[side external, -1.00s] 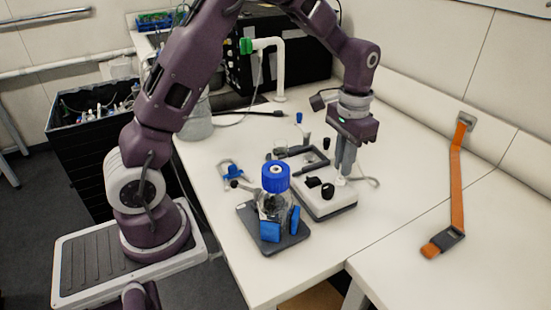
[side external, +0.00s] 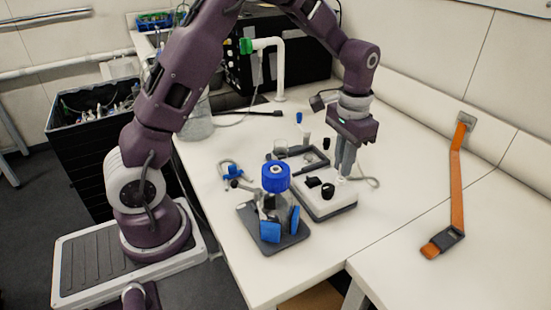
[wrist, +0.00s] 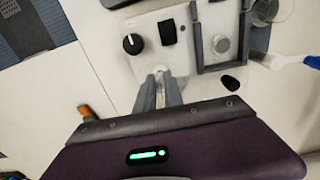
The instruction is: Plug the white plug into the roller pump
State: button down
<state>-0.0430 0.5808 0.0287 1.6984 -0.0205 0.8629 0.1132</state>
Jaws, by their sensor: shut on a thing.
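The roller pump (side external: 328,208) is a white box on the table with a black knob and a black switch on top. My gripper (side external: 345,173) points down over the pump's right end. Its fingers (wrist: 160,92) are shut on the small white plug (wrist: 160,70), which is mostly hidden between them. The plug is at the pump's edge, near its top face. I cannot tell whether it is seated in a socket.
A blue-capped bottle (side external: 276,178) stands on a dark base just left of the pump. A thin cable (side external: 372,182) curls on the table right of my gripper. An orange strap (side external: 456,190) lies at far right. The table between strap and pump is clear.

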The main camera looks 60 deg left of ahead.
jog(key=shift+f, duration=0.6)
dwell(0.4)
jog(key=c, duration=1.4)
grip_release()
jog(key=shift+o, duration=0.2)
jog(key=s+d+r+t, duration=0.1)
jog(key=s+r, duration=0.3)
jog(key=r, duration=0.3)
jog(key=s+r+t, duration=0.1)
jog(key=s+r, duration=0.3)
jog(key=r, duration=0.4)
jog(key=s+d+t, duration=0.1)
jog(key=s+t, duration=0.2)
jog(key=s, duration=1.5)
jog(key=shift+s+d+r+t, duration=0.3)
jog(key=shift+r, duration=0.15)
